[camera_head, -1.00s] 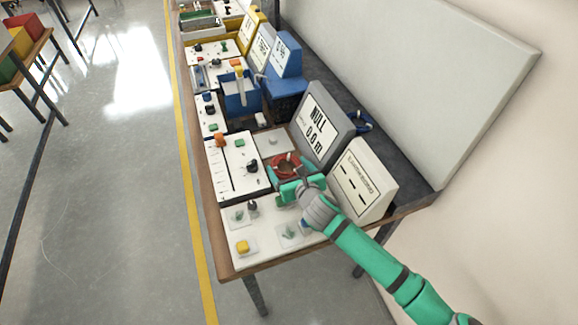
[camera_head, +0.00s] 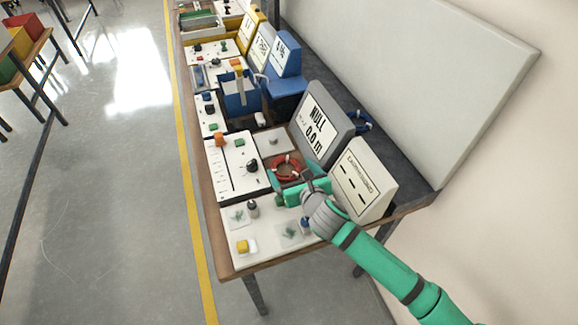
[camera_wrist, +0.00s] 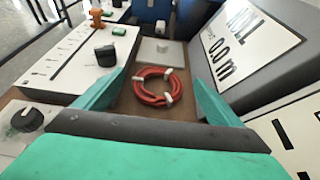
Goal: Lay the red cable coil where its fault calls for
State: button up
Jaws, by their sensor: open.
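The red cable coil (camera_head: 286,168) lies flat on a brown patch of bench, with pale ties around it. In the wrist view the coil (camera_wrist: 158,86) sits ahead of and between my two green fingers, touching neither as far as I can see. My gripper (camera_head: 301,188) is open and empty, just in front of the coil; its fingers also show in the wrist view (camera_wrist: 155,98). A grey tester (camera_head: 321,126) behind the coil reads "NULL 0.0 m". A cream display (camera_head: 362,180) to the right shows dashes.
A white panel with knobs (camera_head: 237,165) stands left of the coil, and a pale plate (camera_head: 272,142) lies beyond it.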

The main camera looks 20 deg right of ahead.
jog(key=v, duration=0.8)
jog(key=shift+d, duration=0.1)
